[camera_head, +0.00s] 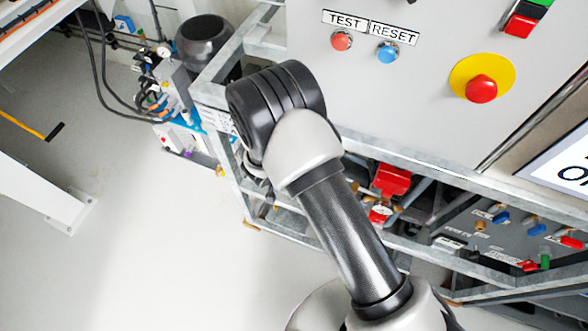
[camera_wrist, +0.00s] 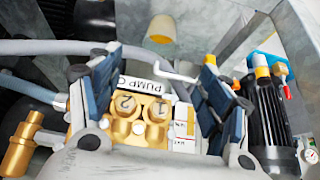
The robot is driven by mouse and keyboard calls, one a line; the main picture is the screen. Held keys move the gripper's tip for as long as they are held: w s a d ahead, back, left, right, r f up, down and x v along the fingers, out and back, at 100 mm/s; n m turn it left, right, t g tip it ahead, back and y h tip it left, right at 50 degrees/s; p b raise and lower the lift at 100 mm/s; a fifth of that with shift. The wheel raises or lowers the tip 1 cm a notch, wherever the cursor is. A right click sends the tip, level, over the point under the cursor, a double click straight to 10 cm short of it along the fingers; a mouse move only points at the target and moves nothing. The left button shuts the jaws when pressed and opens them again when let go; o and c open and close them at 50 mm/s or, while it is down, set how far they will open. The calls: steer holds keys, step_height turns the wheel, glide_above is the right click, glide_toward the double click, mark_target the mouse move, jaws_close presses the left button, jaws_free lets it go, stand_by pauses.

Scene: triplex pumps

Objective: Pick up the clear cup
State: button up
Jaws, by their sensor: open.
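My gripper (camera_wrist: 160,62) is open in the wrist view, with its dark-padded fingers at the left and right and nothing held between them. A small pale yellowish, cup-shaped thing (camera_wrist: 162,29) shows at the top middle, beyond the fingertips. I cannot tell if it is the clear cup. No plainly clear cup shows in either view. In the head view my arm reaches up to the frame edge, and my gripper is mostly hidden behind it.
A brass pump block (camera_wrist: 138,118) marked 1 and 2 lies between and below the fingers. A grey hose (camera_wrist: 50,47) crosses at left. A black cylinder (camera_wrist: 266,112) stands at right. A grey control panel (camera_head: 420,100) and metal frame (camera_head: 225,75) flank my arm.

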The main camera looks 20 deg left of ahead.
steer(key=b+x, duration=0.3)
steer(key=x, duration=1.1)
steer(key=shift+r, duration=0.1)
steer(key=shift+c, duration=0.3)
steer(key=c, duration=1.2)
steer(key=shift+r, duration=0.1)
